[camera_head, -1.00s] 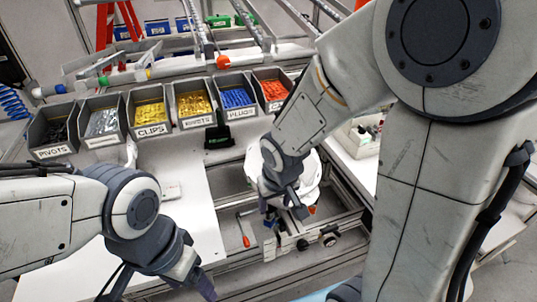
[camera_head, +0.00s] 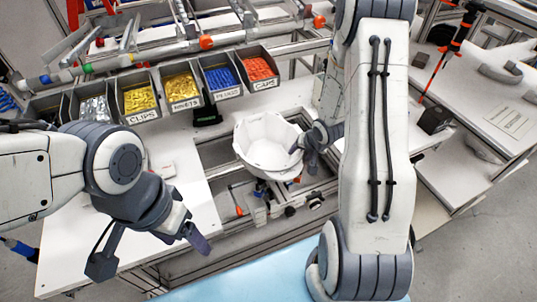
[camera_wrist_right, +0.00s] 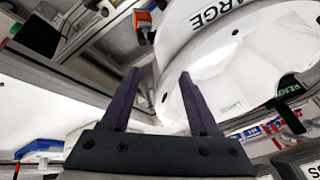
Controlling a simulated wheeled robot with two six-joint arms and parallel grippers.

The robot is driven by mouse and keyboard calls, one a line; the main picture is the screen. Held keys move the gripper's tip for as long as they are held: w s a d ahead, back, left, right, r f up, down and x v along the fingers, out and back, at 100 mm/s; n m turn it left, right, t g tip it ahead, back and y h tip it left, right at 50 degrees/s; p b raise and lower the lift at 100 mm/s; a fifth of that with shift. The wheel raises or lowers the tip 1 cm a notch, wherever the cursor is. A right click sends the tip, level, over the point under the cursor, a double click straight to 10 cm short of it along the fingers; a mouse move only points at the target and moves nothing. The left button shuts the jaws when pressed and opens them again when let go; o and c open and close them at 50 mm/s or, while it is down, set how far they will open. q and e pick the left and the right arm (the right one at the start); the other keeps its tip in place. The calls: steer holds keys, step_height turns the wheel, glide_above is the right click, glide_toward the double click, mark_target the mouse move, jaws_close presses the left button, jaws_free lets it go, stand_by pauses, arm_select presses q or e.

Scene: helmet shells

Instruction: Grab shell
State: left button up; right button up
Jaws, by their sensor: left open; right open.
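A white helmet shell (camera_head: 262,140) sits in the fixture opening in the middle of the workbench, its hollow side facing up. In the right wrist view the shell (camera_wrist_right: 240,65) fills the upper right, with "LARGE" printed on it. My right gripper (camera_head: 308,158) is at the shell's right rim. In the wrist view its two open dark fingers (camera_wrist_right: 158,78) show, with the shell's edge appearing between and behind them. Whether they touch it I cannot tell. My left gripper (camera_head: 152,252) is open and empty over the front left of the bench, apart from the shell.
A row of grey bins (camera_head: 183,88) with small parts stands behind the shell. A red-handled tool (camera_head: 237,204) lies in the bench frame left of the fixture. The white bench top (camera_head: 190,185) is largely clear. A side table (camera_head: 500,115) stands at right.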

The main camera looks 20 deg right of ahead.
steer(key=shift+p+x, duration=0.6)
steer(key=shift+x, duration=1.95)
steer(key=shift+a, duration=0.15)
jaws_close()
